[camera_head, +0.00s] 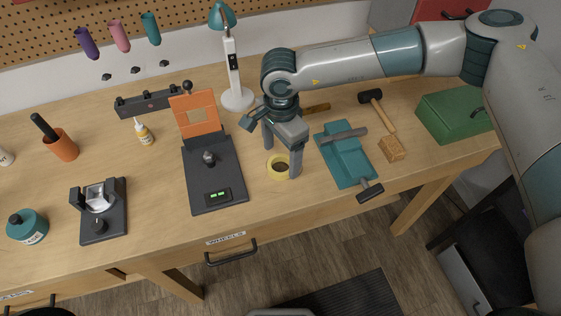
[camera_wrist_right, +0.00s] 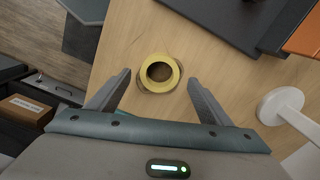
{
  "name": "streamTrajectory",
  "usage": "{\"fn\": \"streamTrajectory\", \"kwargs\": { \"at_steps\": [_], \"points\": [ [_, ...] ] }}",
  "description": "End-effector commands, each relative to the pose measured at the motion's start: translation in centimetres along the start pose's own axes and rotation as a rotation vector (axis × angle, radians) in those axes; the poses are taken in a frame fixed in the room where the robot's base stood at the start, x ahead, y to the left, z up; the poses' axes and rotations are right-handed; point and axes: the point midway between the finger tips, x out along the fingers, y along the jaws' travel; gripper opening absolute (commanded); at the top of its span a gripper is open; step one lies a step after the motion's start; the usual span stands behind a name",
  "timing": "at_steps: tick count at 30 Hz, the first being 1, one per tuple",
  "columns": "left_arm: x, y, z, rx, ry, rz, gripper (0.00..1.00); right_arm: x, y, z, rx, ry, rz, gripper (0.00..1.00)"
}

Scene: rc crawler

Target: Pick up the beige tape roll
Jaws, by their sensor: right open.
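The beige tape roll (camera_head: 271,167) lies flat on the wooden workbench, between the dark fixture with the orange plate and the teal vise. It shows as a yellowish ring in the right wrist view (camera_wrist_right: 174,83). My right gripper (camera_head: 281,160) reaches down over it, with one finger partly covering the roll in the head view. In the wrist view the right gripper (camera_wrist_right: 159,78) is open and empty, its fingers on either side of the roll and apart from it. My left gripper is not in view.
The dark fixture (camera_head: 225,176) stands just left of the roll and the teal vise (camera_head: 343,160) just right. A white lamp (camera_head: 237,99) stands behind. The bench's front edge, above a drawer (camera_head: 228,244), is close to the roll.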

Motion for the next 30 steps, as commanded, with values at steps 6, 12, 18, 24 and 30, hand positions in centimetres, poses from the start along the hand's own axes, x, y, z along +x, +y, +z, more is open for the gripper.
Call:
{"fn": "streamTrajectory", "kwargs": {
  "at_steps": [6,12,18,24,30],
  "points": [
    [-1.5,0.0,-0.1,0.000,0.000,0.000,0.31,2.1,0.1,0.0,0.001,0.001,0.001,0.73],
    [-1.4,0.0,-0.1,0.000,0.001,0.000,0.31,2.6,0.1,0.0,0.001,0.000,-0.001,0.73],
    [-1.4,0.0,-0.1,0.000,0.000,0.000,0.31,2.6,0.1,0.0,0.001,0.000,-0.001,0.73],
    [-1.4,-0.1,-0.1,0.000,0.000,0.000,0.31,2.6,0.1,0.0,0.001,0.000,-0.001,0.59],
    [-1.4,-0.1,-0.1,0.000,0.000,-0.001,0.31,2.5,0.1,0.0,0.001,0.000,-0.001,0.29]
  ]
}}
